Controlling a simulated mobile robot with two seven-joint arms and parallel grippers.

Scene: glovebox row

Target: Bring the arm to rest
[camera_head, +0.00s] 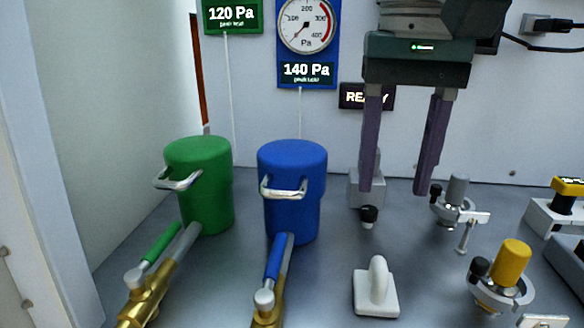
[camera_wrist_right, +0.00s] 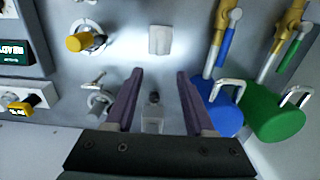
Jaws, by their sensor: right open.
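My right gripper (camera_head: 396,190) hangs fingers down in the right half of the head view, its two purple fingers wide apart with nothing between them. It also shows in the right wrist view (camera_wrist_right: 157,75), where the fingers again stand apart and empty. Its fingertips are above the panel, near a small grey block with a black knob (camera_head: 368,214); I cannot tell how far above. My left gripper is in neither view.
A blue canister (camera_head: 292,200) and a green canister (camera_head: 205,200) with metal handles stand left of the gripper. A white handle block (camera_head: 376,292), a yellow-capped valve (camera_head: 514,265) and a grey-capped valve (camera_head: 456,195) stand nearby.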

